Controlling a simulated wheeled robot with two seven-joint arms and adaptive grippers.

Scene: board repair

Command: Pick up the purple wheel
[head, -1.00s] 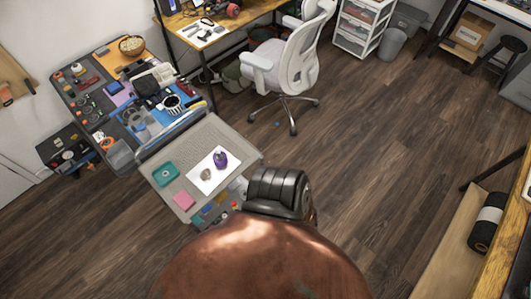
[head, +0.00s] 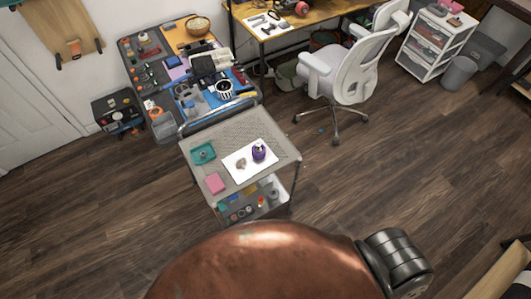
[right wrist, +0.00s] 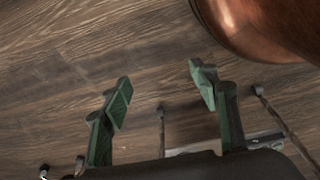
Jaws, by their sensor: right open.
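The purple wheel (head: 259,152) sits on a white sheet (head: 243,170) on the top of a grey cart (head: 233,130) in the head view. A small grey part (head: 241,163) lies beside it on the sheet. My right gripper (right wrist: 160,92) shows in the right wrist view with its two green fingers spread apart and nothing between them. It hangs over the wooden floor, away from the wheel. My left gripper is not in the head view.
A teal tray (head: 204,153) and a pink block (head: 215,183) share the cart top. A cluttered workbench (head: 158,113) stands behind the cart. A white office chair (head: 345,75) is at its back right. The floor (head: 390,165) to the right is open.

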